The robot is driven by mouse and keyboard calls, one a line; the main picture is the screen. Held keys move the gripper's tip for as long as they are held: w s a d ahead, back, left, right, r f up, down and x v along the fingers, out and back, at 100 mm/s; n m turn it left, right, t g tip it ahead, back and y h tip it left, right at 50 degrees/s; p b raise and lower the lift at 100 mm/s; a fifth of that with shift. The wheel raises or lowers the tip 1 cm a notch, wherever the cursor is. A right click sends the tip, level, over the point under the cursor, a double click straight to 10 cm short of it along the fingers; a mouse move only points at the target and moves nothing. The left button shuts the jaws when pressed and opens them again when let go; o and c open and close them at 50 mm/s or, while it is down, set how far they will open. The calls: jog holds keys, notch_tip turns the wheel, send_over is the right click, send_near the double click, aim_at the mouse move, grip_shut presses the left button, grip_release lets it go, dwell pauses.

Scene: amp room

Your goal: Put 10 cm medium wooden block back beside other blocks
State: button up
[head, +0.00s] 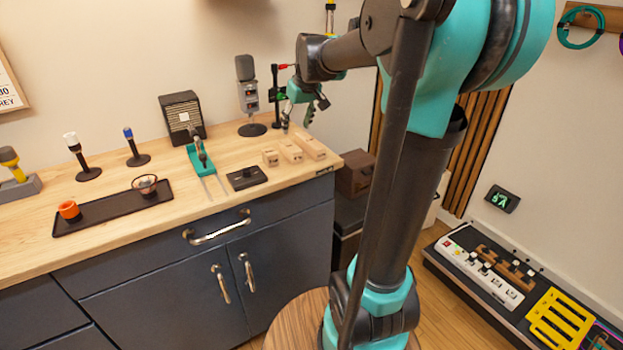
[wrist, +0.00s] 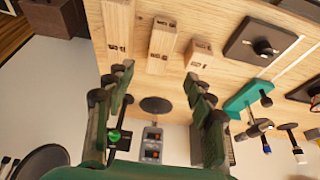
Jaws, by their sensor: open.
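Three pale wooden blocks of different lengths lie side by side at the counter's right end. In the head view these are a short block (head: 270,157), a middle-length block (head: 291,152) and a long block (head: 312,147). The wrist view also shows the short block (wrist: 199,55), the middle block (wrist: 162,40) and the long block (wrist: 118,25). My gripper (head: 297,115) is above the counter behind the blocks. Its fingers (wrist: 158,76) are spread with nothing visible between them, and the middle block's near end lies just beyond the tips in the wrist view.
A microphone (head: 247,95) on a round base and a black-green stand (head: 276,98) are close to my gripper. The counter's front right corner is clear.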

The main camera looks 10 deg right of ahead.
jog(key=s+d+f+m, duration=0.1)
jog(key=s+f, duration=1)
jog(key=s, duration=0.2)
jog(key=s+d+f+m+h, duration=0.1)
jog(key=s+f+m, duration=0.1)
jog(key=s+f, duration=0.8)
jog(key=s, duration=0.3)
jog(key=shift+d+f+m, duration=0.3)
jog(key=shift+f, duration=0.05)
